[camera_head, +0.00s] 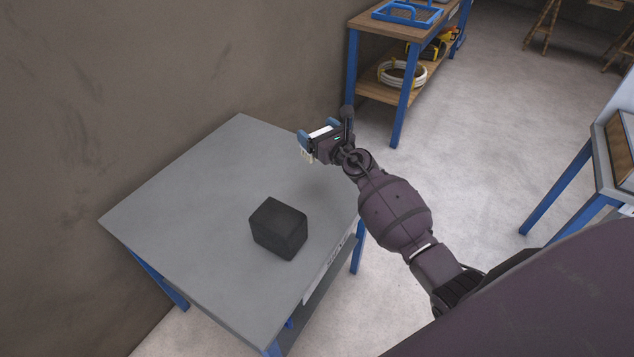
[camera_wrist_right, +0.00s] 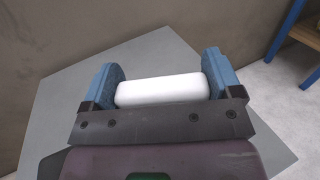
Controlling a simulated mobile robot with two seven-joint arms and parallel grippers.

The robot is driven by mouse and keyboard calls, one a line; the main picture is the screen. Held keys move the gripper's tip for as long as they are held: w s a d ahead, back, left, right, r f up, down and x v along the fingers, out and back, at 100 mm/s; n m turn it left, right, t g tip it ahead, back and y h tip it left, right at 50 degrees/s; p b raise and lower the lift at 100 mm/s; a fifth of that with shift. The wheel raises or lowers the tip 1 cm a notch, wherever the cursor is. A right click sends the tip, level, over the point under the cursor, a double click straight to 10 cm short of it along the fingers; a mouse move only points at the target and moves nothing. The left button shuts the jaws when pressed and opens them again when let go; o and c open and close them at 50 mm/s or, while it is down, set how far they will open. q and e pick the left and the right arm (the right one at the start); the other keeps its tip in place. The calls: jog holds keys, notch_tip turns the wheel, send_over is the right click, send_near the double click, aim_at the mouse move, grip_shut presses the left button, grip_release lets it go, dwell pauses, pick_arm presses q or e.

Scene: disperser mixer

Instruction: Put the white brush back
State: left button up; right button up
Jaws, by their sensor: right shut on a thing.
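My right gripper (camera_head: 318,136) is shut on the white brush (camera_head: 320,131) and holds it above the far right part of the grey table (camera_head: 190,205). In the head view the brush's pale bristles (camera_head: 306,155) point down. In the right wrist view the brush's white back (camera_wrist_right: 162,90) lies between the two blue fingers of the right gripper (camera_wrist_right: 163,85). My left gripper is not in view.
A dark grey block (camera_head: 279,228) stands on the near right part of the table; the rest of the top is bare. A wooden shelf bench with blue legs (camera_head: 398,28) stands behind, bearing a blue wire tray (camera_head: 407,13) and a coiled hose (camera_head: 401,75).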

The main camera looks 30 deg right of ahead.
notch_tip(320, 180, down, 16)
jog(key=b, duration=1.1)
jog(key=shift+f, duration=0.35)
jog(key=shift+r, duration=0.4)
jog(key=shift+f+b, duration=0.25)
jog(key=shift+b, duration=0.05)
jog(key=o, duration=0.7)
jog(key=shift+f, duration=0.1)
jog(key=shift+c, duration=0.2)
jog(key=shift+o, duration=1.3)
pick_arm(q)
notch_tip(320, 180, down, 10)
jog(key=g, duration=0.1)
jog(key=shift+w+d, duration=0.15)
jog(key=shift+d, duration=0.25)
